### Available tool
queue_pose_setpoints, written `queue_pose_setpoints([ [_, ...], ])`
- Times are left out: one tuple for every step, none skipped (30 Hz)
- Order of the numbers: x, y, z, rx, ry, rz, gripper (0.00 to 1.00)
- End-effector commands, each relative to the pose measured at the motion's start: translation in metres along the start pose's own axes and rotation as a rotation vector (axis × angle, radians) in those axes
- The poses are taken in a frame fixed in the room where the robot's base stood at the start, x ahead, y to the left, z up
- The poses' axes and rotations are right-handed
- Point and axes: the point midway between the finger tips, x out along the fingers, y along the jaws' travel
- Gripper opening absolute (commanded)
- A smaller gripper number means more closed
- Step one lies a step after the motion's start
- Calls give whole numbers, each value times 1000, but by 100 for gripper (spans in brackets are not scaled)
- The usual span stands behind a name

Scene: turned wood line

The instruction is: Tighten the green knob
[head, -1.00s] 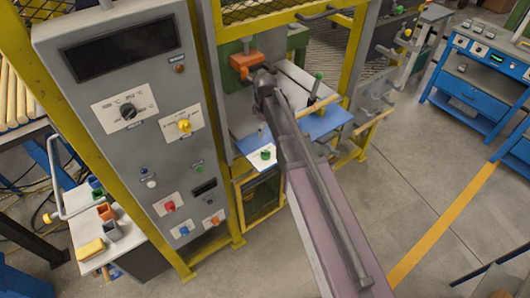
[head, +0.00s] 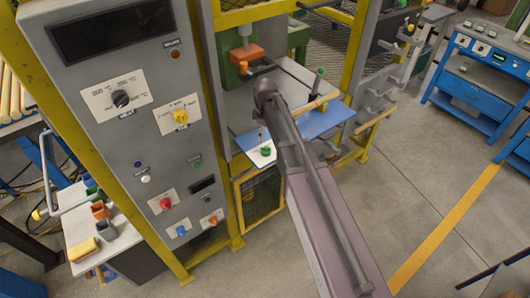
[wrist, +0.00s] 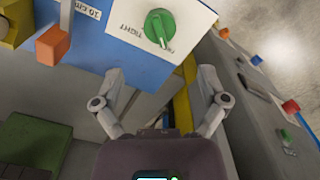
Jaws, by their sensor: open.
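The green knob (wrist: 159,28) is round with a paler ridge across it. It sits on a white plate (wrist: 188,14) lettered "TIGHT" at its left; lettering on the right is too small to read. In the head view the knob (head: 265,151) shows on the front of the blue-topped bench (head: 318,121), just left of my arm. My gripper (wrist: 160,80) is open and empty in the wrist view, its two fingers spread below the knob in the picture and apart from it. In the head view my arm hides the gripper.
A grey control cabinet (head: 75,95) with several knobs and buttons stands left of the bench; its side shows close on the right in the wrist view (wrist: 240,105). An orange block (wrist: 53,44) is at upper left there. Yellow frame posts (head: 204,120) flank the bench.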

Motion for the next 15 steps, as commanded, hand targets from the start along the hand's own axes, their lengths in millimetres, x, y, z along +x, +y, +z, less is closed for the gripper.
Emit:
queue_pose_setpoints([
  [8,0,0,0,0,0,93],
  [10,0,0,0,0,0,93],
  [14,0,0,0,0,0,93],
  [16,0,0,0,0,0,93],
  [18,0,0,0,0,0,93],
  [21,0,0,0,0,0,93],
  [24,0,0,0,0,0,93],
  [26,0,0,0,0,0,93],
  [29,0,0,0,0,0,93],
  [31,0,0,0,0,0,93],
  [34,0,0,0,0,0,93],
  [37,0,0,0,0,0,93],
  [39,0,0,0,0,0,93],
  [41,0,0,0,0,0,93],
  [44,0,0,0,0,0,93],
])
